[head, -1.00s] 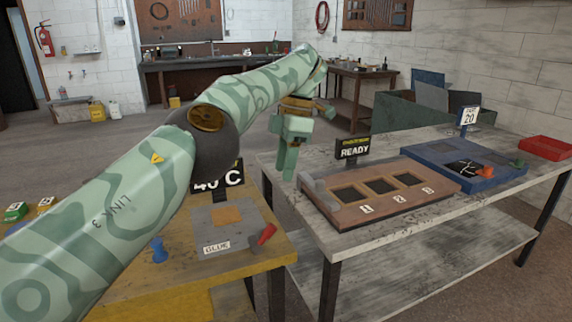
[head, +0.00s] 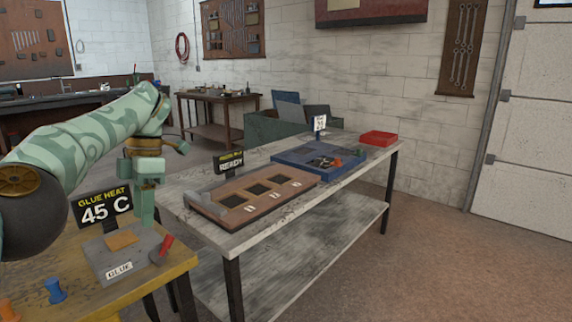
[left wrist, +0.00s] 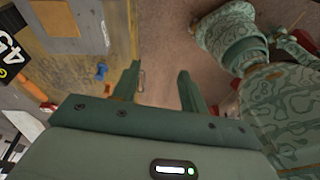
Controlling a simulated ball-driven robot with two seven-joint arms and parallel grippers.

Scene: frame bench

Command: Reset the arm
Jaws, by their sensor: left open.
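My left arm comes in from the left in the head view, in pale green camouflage. Its left gripper (head: 146,208) hangs pointing down, beside the gap between the yellow bench and the grey bench. In the left wrist view the left gripper (left wrist: 157,82) has its two fingers well apart, with only floor visible between them. It is open and empty. My right gripper is in neither view.
The yellow bench (head: 80,290) carries a glue plate (head: 105,262), a "45 C" sign (head: 102,208) and a blue peg (head: 55,291). The grey bench (head: 290,222) holds a brown three-slot fixture (head: 225,208), a blue tray (head: 292,157) and a red bin (head: 378,138). Floor is clear at right.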

